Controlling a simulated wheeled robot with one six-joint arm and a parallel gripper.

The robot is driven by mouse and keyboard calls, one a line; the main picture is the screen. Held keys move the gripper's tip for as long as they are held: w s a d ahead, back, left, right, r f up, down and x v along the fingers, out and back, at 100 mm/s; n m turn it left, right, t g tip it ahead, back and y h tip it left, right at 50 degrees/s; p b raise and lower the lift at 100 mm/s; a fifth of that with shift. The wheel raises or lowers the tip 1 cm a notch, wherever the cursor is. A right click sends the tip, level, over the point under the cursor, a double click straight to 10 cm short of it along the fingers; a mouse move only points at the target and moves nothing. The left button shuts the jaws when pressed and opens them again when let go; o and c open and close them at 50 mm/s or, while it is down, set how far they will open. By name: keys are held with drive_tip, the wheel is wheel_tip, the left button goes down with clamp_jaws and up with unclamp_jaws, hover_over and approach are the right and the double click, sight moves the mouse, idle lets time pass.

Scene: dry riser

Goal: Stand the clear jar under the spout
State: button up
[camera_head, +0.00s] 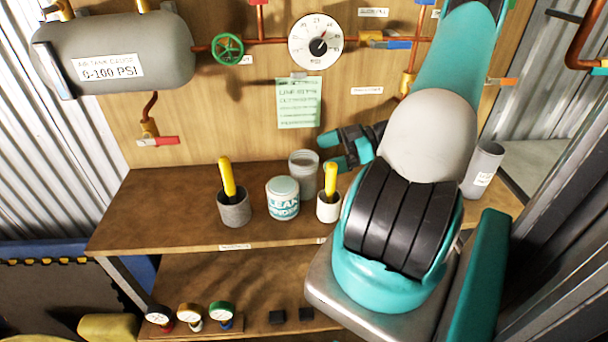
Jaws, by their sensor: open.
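The clear jar (303,172) stands upright on the upper wooden shelf, behind a labelled tin and a pale cup. It looks greyish and see-through. My gripper (329,152) is open, just right of the jar's top, with its fingers pointing left. I cannot tell whether a finger touches the jar. A brass spout (149,130) with a red-and-white handle hangs at the left, below the grey tank (115,52). The shelf (155,205) below the spout is bare.
A grey cup (234,209) and a pale cup (328,208), each with a yellow-handled tool, flank the labelled tin (283,199). A grey cylinder (483,168) stands at right. A green valve wheel (228,49) and a dial gauge (316,41) are on the backboard.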

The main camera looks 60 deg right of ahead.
sight(290, 163)
drive_tip(key=p+x, duration=0.2)
drive_tip(key=x, duration=0.4)
drive_tip(key=shift+w+a+r, duration=0.1)
drive_tip(key=shift+w+a, duration=0.1)
drive_tip(key=c, duration=1.4)
